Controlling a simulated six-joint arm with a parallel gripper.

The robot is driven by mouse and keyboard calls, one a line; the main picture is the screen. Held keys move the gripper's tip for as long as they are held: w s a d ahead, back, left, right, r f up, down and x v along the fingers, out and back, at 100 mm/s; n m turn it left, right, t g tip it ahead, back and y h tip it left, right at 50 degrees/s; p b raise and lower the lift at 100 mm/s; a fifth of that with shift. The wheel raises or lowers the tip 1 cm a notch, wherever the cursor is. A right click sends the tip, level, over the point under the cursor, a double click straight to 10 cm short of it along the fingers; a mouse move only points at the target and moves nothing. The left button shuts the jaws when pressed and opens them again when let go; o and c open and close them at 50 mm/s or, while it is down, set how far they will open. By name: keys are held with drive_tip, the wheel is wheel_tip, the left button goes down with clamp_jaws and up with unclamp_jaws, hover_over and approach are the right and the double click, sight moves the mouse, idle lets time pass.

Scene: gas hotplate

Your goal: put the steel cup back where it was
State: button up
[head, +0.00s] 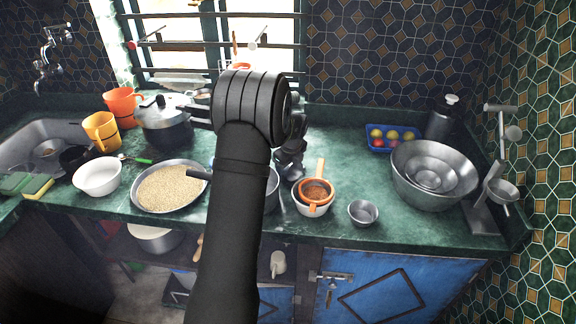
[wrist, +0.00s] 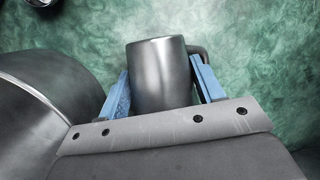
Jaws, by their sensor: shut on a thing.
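The steel cup (wrist: 157,80) is a smooth grey cylinder in the middle of the wrist view. My gripper (wrist: 158,66) is shut on it, with one blue finger against each side. A dark curved piece, perhaps the cup's handle, shows by the right finger. The green counter (wrist: 270,60) lies behind the cup; I cannot tell whether the cup touches it. In the head view my own arm hides the cup and the gripper's fingers.
A large steel vessel (wrist: 50,95) is close to the left of my gripper. In the head view, a white pot with an orange strainer (head: 315,192) and a small steel bowl (head: 363,212) stand right of my arm. A pan of grain (head: 170,188) lies left. Clear counter (head: 345,150) shows behind.

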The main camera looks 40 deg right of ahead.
drive_tip(key=o, duration=1.1)
drive_tip(key=v, duration=1.2)
